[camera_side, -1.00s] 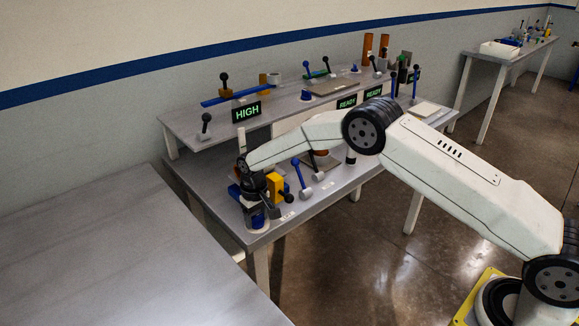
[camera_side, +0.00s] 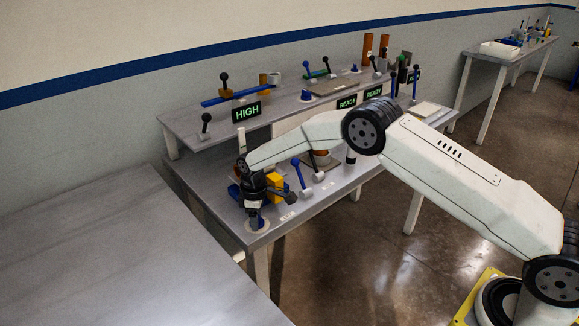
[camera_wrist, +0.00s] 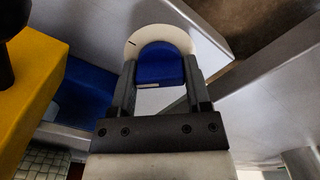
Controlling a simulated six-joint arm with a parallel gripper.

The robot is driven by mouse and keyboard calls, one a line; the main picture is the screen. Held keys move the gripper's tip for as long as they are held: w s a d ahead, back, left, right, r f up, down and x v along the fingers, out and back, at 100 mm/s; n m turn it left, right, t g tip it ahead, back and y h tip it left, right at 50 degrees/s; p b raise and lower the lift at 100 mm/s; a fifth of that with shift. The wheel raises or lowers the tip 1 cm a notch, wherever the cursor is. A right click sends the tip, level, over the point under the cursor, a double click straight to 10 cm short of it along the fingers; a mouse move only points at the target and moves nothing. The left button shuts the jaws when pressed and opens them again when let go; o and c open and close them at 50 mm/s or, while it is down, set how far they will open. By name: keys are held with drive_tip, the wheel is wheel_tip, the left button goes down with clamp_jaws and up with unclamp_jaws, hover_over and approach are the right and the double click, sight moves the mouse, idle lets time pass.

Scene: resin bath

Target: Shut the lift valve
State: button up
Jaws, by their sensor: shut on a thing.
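A blue knob (camera_side: 256,222) stands on a round cream disc (camera_side: 262,227) at the near left corner of the bench; I take it for the lift valve. In the wrist view the blue knob (camera_wrist: 160,66) has a rounded top and sits between my two dark fingers. The cream disc (camera_wrist: 182,37) shows behind it with a short black mark at its upper left. My gripper (camera_side: 255,212), also in the wrist view (camera_wrist: 160,84), is shut on the knob from above. The fingers hide the knob's sides.
A yellow block (camera_side: 275,181) stands close behind my gripper, and it fills the left of the wrist view (camera_wrist: 28,85). A blue lever (camera_side: 299,173) is to the right. A raised shelf carries a green HIGH sign (camera_side: 247,112). The grey table (camera_side: 120,250) at left is bare.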

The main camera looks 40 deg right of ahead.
drive_tip(key=n, duration=0.3)
drive_tip(key=shift+n, duration=0.4)
drive_tip(key=n, duration=0.4)
idle(0.3)
drive_tip(key=o, duration=1.3)
drive_tip(key=shift+r, duration=0.15)
drive_tip(key=shift+r, duration=3.8)
